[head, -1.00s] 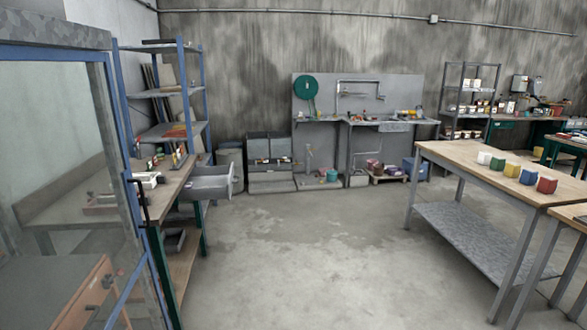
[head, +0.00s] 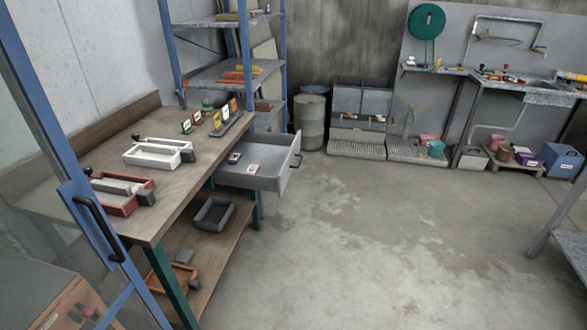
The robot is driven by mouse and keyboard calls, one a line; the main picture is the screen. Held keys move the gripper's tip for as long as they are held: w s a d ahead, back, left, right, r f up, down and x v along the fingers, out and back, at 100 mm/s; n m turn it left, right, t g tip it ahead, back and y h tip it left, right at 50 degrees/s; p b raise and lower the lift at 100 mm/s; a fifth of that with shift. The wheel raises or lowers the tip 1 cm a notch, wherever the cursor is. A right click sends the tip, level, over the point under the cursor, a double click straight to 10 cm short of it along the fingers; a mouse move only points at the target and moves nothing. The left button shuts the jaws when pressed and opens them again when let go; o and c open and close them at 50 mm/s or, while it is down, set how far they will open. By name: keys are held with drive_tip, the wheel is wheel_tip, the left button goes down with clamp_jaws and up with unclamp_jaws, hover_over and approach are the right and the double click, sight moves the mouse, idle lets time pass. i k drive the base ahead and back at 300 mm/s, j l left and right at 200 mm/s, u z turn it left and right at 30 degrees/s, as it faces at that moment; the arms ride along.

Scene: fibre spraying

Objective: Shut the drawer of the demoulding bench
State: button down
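The demoulding bench (head: 117,195) stands at the left in the head view, with a wooden top and green legs. Its grey drawer (head: 270,178) is pulled out to the right, into the open floor. Two small items (head: 252,168) lie inside the drawer, one dark and one pale with red. My gripper is not in view.
A blue-framed glazed door (head: 92,215) with a dark handle stands in the left foreground, in front of part of the bench. Blue shelving (head: 245,60) and a grey drum (head: 309,122) stand behind the drawer. The concrete floor (head: 370,235) right of the bench is clear.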

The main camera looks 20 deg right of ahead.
sight(276, 154)
drive_tip(key=i+l, duration=0.7)
drive_tip(key=i+l+z, duration=0.1)
drive_tip(key=i+l, duration=0.15)
drive_tip(key=i, duration=0.45)
drive_tip(key=i+l+z, duration=0.1)
drive_tip(key=i, duration=0.55)
drive_tip(key=i+l+z, duration=0.15)
drive_tip(key=i, duration=0.55)
